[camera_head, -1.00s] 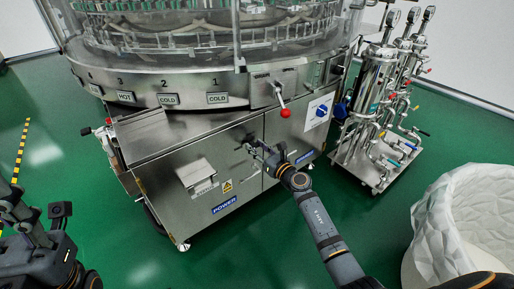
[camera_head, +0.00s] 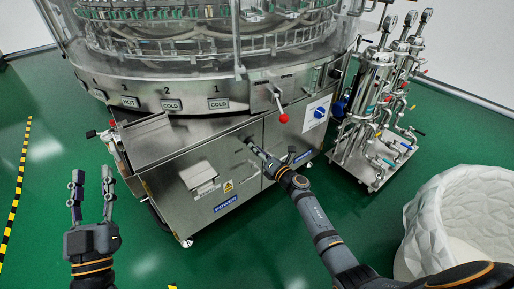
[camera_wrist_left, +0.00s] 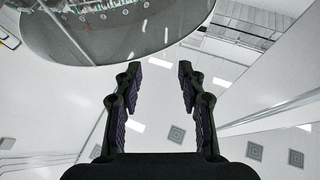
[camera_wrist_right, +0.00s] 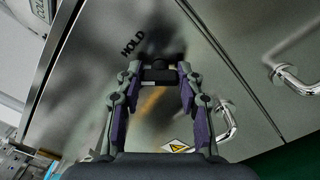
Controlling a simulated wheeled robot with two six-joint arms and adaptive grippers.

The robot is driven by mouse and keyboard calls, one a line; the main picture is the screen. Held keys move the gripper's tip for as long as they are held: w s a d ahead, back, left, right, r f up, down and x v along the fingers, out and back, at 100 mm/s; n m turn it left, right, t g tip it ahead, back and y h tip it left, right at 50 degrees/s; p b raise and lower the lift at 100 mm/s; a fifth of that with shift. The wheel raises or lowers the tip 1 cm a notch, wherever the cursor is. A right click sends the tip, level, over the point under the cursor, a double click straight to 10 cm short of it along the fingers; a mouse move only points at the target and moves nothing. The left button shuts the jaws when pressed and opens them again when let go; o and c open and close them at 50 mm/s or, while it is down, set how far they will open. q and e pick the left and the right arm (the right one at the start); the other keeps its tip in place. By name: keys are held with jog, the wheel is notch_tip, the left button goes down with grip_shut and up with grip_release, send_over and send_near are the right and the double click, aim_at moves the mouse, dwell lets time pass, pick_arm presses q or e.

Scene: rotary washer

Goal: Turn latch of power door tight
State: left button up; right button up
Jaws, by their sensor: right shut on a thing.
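The steel power door (camera_head: 226,185) of the washer has a blue POWER label and appears closed. Its small black latch (camera_wrist_right: 158,76) sits near the door's upper right edge, beside dark "HOLD" lettering in the right wrist view. My right gripper (camera_head: 254,147) reaches to this spot from the lower right. In the right wrist view my right gripper (camera_wrist_right: 159,72) has its fingertips on both sides of the latch, shut on it. The latch's exact angle is hard to tell. My left gripper (camera_head: 90,180) is open and empty, fingers up, left of the washer; it shows open in the left wrist view (camera_wrist_left: 158,70).
A red-knobbed lever (camera_head: 282,112) and a blue rotary switch (camera_head: 319,113) are above and right of the latch. A metal door handle (camera_wrist_right: 228,122) is near my right gripper. A pipe and filter cart (camera_head: 375,125) and a white bin (camera_head: 455,205) stand right. Green floor is clear at left.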

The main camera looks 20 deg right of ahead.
pick_arm(q)
notch_tip(320, 180, down, 19)
jog(key=g+p, duration=0.2)
jog(key=g, duration=0.7)
jog(key=s+d+f+g+p, duration=0.1)
jog(key=s+f+g+p, duration=0.1)
jog(key=s+f+g, duration=0.7)
jog(key=s+f, duration=0.6)
jog(key=shift+s+d+n+g, duration=0.25)
jog(key=shift+s+n+g, duration=0.05)
jog(key=shift+n, duration=0.1)
pick_arm(e)
jog(key=m, duration=0.8)
pick_arm(q)
jog(key=shift+p, duration=0.3)
pick_arm(e)
jog(key=shift+f+m, duration=0.1)
jog(key=shift+m, duration=0.2)
jog(key=o, duration=1.2)
jog(key=shift+c, duration=0.2)
